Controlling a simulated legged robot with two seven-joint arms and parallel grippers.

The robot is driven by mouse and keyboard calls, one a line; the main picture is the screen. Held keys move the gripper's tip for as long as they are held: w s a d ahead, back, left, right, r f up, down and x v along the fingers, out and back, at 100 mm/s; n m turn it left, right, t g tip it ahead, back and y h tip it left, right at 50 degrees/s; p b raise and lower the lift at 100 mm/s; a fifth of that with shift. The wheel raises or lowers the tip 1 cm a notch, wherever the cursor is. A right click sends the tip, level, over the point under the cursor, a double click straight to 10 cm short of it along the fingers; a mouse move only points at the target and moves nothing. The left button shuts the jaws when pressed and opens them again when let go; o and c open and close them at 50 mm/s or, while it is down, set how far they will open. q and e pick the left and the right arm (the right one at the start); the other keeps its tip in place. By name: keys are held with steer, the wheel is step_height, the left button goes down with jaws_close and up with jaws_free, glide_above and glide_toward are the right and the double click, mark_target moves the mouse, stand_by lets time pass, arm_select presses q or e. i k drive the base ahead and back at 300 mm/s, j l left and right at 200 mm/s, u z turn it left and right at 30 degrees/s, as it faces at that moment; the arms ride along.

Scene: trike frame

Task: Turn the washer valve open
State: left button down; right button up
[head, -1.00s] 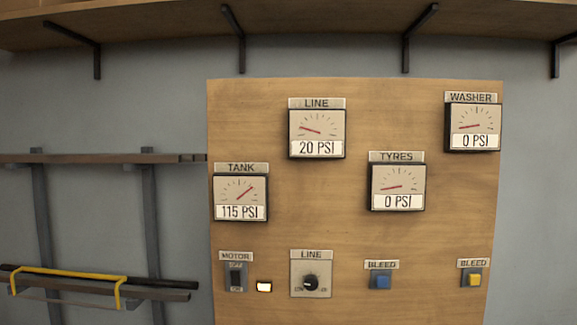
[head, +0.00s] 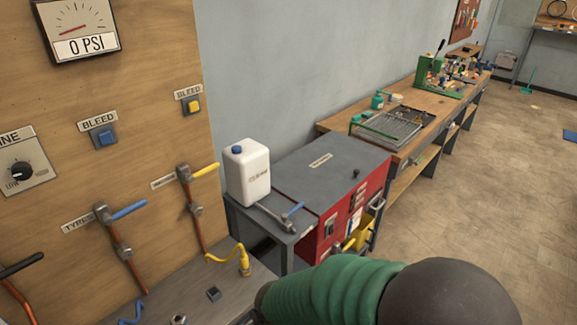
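The valve with the yellow lever (head: 206,170) sits on a vertical copper pipe at the right edge of the wooden panel. Its lever points right, across the pipe. The small label beside it (head: 163,182) is too small to read surely; the valve is likely the washer one. A blue-lever valve (head: 128,210) labelled TYRES is to its left, its lever also pointing right. A green-sleeved arm, likely my right, crosses the bottom right, below and right of the yellow lever and apart from it. Neither gripper shows.
A white jug (head: 247,172) stands right of the panel, by a red cabinet (head: 335,225). A workbench (head: 450,105) runs along the wall; the floor (head: 500,180) beside it is mostly clear.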

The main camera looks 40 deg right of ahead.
mark_target(190, 178)
steer(key=z, duration=0.7)
